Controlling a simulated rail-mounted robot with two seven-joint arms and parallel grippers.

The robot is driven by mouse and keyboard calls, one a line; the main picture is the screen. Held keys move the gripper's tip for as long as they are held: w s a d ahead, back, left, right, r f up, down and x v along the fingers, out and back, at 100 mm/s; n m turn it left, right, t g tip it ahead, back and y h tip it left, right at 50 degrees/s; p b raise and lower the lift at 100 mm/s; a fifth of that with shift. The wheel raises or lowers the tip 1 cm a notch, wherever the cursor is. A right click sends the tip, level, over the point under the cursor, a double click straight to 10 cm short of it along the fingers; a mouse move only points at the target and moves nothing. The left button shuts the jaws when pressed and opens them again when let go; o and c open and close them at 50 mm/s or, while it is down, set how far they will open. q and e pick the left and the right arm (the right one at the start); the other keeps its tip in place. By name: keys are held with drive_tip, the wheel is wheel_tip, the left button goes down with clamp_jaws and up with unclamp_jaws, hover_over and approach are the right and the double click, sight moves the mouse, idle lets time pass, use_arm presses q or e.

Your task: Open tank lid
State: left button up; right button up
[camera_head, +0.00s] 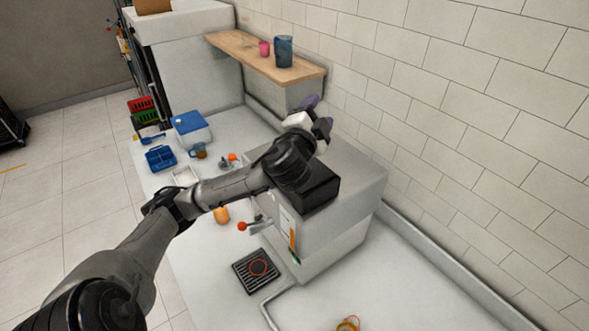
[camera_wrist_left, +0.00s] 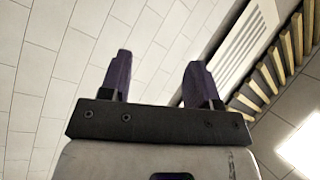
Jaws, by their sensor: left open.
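The juicer (camera_head: 340,225) is a grey box-shaped machine on the white counter. A black lid or block (camera_head: 318,192) shows on its top, partly hidden by my left arm; I cannot tell whether this is the tank lid or whether it is open. My left gripper (camera_head: 318,108) is above the back of the machine, near the tiled wall, pointing up and away. In the left wrist view its two purple fingers (camera_wrist_left: 160,80) stand apart with nothing between them. My right gripper is not in view.
A wooden shelf (camera_head: 245,50) with a blue cup (camera_head: 284,51) and a pink cup (camera_head: 264,48) is on the wall behind. A blue-lidded box (camera_head: 191,128), a blue basket (camera_head: 160,157) and a black drip grate (camera_head: 257,270) are on the counter. The tiled wall (camera_head: 450,110) is close behind.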

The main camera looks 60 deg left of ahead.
use_arm(q)
wheel_tip(320, 180, up, 20)
drive_tip(key=s+f+m+t+h+b, duration=0.15)
drive_tip(key=m+t+h, duration=0.65)
drive_tip(key=m+h, duration=1.5)
wheel_tip(320, 180, down, 12)
drive_tip(key=w+a+m+g+y, duration=0.25)
drive_tip(key=m+g+y, duration=0.35)
drive_tip(key=m+g, duration=0.5)
drive_tip(key=s+a+f+g+y, duration=0.4)
drive_tip(key=s+a+f+g, duration=0.2)
drive_tip(key=s+f+g, duration=0.35)
drive_tip(key=shift+m+t, duration=0.25)
drive_tip(key=shift+m, duration=0.05)
drive_tip(key=x, duration=1.2)
drive_tip(key=shift+w+f, duration=0.1)
drive_tip(key=shift+w, duration=0.3)
drive_tip(key=shift+x, duration=0.8)
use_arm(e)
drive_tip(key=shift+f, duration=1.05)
